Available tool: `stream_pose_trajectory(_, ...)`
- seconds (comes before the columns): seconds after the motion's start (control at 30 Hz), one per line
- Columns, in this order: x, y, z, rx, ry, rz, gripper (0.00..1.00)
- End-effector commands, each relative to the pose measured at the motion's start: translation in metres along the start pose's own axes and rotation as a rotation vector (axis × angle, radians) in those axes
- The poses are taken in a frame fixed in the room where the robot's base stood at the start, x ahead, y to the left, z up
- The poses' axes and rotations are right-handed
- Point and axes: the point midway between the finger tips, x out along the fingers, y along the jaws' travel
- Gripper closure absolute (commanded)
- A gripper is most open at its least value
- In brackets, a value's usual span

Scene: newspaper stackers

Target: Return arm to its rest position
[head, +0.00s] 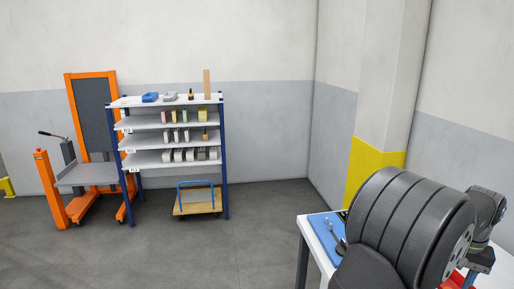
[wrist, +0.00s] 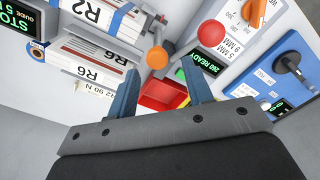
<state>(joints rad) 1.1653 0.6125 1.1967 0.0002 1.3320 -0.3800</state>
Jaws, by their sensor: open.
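My gripper (wrist: 160,70) shows in the wrist view with its two blue fingers apart and nothing between them. Beyond the fingers is a red open bin (wrist: 160,94), partly hidden by them. In the head view, part of my arm (head: 487,212) shows at the right edge over a white table (head: 312,238). The fingers cannot be made out there. A large dark ribbed shape in front hides much of the table.
The wrist view shows a red button (wrist: 211,34), an orange rotary knob (wrist: 254,12), a blue lever panel (wrist: 268,75) and labelled stacks (wrist: 85,65) close around.

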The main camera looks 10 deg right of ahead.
Motion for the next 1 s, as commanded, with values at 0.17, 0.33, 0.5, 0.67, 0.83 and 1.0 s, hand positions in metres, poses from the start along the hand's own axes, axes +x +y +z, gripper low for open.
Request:
stream_pose_trajectory(0.17, -0.037, 0.0, -0.001, 0.0, 0.004, 0.001, 0.54)
stream_pose_trajectory(0.33, -0.071, 0.0, -0.001, -0.001, 0.005, 0.001, 0.54)
stream_pose_trajectory(0.5, -0.104, -0.001, -0.001, -0.001, 0.005, 0.001, 0.54)
stream_pose_trajectory(0.67, -0.134, -0.001, -0.002, -0.001, 0.006, 0.001, 0.54)
stream_pose_trajectory(0.83, -0.135, -0.001, 0.0, -0.001, -0.001, -0.002, 0.54)
stream_pose_trajectory(1.0, -0.103, -0.001, 0.0, -0.001, -0.003, -0.002, 0.54)
